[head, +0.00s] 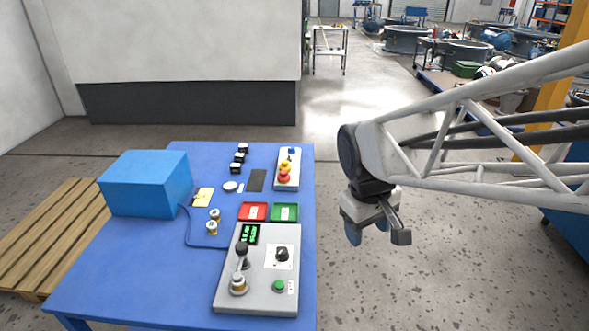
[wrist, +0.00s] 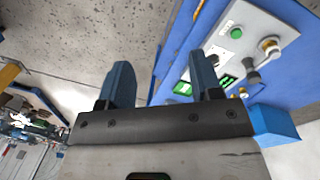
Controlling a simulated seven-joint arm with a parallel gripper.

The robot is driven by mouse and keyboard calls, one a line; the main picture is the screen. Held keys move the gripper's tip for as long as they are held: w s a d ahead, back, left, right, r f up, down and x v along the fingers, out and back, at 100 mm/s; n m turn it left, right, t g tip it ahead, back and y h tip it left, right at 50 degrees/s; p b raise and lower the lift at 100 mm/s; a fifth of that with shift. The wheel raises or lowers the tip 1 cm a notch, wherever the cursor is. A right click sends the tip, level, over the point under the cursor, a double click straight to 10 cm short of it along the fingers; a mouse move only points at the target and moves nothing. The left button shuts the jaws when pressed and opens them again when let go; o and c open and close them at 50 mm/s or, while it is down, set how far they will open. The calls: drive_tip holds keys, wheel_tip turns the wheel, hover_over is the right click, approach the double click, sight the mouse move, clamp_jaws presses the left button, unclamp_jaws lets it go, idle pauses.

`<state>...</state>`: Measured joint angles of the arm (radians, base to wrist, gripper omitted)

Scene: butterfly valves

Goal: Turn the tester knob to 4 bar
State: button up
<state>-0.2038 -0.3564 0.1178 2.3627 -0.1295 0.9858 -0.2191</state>
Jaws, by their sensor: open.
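The tester (head: 258,285) is a grey box at the front right of the blue table. Its black knob (head: 282,254) sits on a white dial plate at the right of its top; the pointer setting is too small to read. A green lit display (head: 249,233), a black-topped lever (head: 241,256) and a green button (head: 278,286) are on the same top. My gripper (head: 378,232) is open and empty, to the right of the table and apart from the tester. In the wrist view, the tester (wrist: 262,45) shows beyond the right finger of my gripper (wrist: 160,85).
A red tray (head: 253,211) and a green tray (head: 285,212) lie behind the tester. A button box (head: 288,168) stands at the back right, a blue box (head: 146,184) at the left. Small brass fittings (head: 212,222) stand left of the trays. Floor right of the table is clear.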

drive_tip(key=w+a+f+n+g+h, duration=0.1)
drive_tip(key=w+a+f+n+h, duration=0.1)
drive_tip(key=w+a+f+n, duration=0.55)
drive_tip(key=n+h, duration=0.2)
drive_tip(key=n, duration=0.1)
approach(282, 250)
drive_tip(key=f, duration=0.1)
drive_tip(key=shift+w+d+f, duration=0.15)
drive_tip(key=shift+d, duration=0.3)
drive_tip(key=shift+d+f, duration=0.1)
drive_tip(key=shift+x, duration=3.75)
drive_tip(key=shift+f, duration=0.1)
drive_tip(key=shift+y, duration=0.3)
drive_tip(key=c, duration=0.9)
drive_tip(key=shift+m+g, duration=0.25)
drive_tip(key=shift+g, duration=0.05)
